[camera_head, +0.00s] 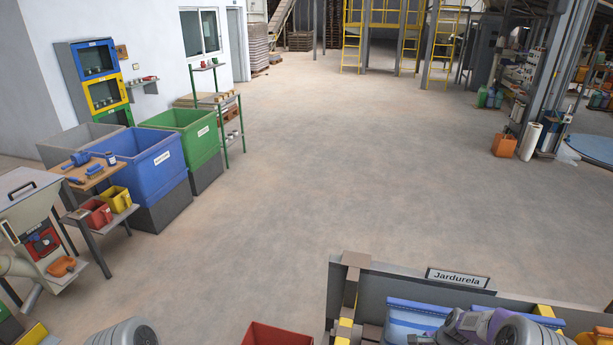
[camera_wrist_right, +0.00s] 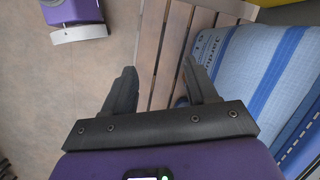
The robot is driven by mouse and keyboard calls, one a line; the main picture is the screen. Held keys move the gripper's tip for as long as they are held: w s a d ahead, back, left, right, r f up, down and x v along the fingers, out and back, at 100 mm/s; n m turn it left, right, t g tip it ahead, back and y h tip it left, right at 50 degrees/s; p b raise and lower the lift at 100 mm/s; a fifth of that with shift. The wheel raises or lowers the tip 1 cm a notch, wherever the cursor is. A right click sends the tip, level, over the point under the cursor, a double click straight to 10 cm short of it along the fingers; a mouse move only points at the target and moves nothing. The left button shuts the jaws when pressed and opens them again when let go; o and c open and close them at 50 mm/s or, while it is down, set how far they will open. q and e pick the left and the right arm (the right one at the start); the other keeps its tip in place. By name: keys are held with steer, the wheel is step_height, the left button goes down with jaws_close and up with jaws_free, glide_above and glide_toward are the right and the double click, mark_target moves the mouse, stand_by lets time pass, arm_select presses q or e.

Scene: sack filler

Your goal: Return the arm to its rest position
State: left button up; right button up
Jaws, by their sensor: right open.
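My right gripper (camera_wrist_right: 160,88) shows in the right wrist view with its two dark fingers spread apart and nothing between them. It is above the edge of a slatted wooden surface (camera_wrist_right: 174,50), with bare floor to the left. A blue striped sack with lettering (camera_wrist_right: 245,60) lies just right of the right finger. In the head view, my purple and grey right arm (camera_head: 480,322) is low at the right, in front of the bay signed Jardurela (camera_head: 458,278). A grey part of my left arm (camera_head: 125,333) shows at the bottom; its gripper is out of view.
Blue sacks (camera_head: 415,312) lie in the signed bay. A red crate (camera_head: 275,335) is at the bottom centre. Blue (camera_head: 150,165) and green (camera_head: 190,138) bins and a small wooden table (camera_head: 92,176) stand at the left. The middle floor is clear.

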steer(key=s+a+f+n+b, duration=0.6)
steer(key=s+a+f+n, duration=0.3)
steer(key=a+f, duration=0.65)
steer(key=s+a+f+n+y+b, duration=0.1)
steer(key=s+a+f+n+b, duration=0.2)
steer(key=s+a+n, duration=0.2)
steer(key=s+a, duration=0.3)
steer(key=s, duration=0.3)
steer(key=shift+a+n, duration=0.3)
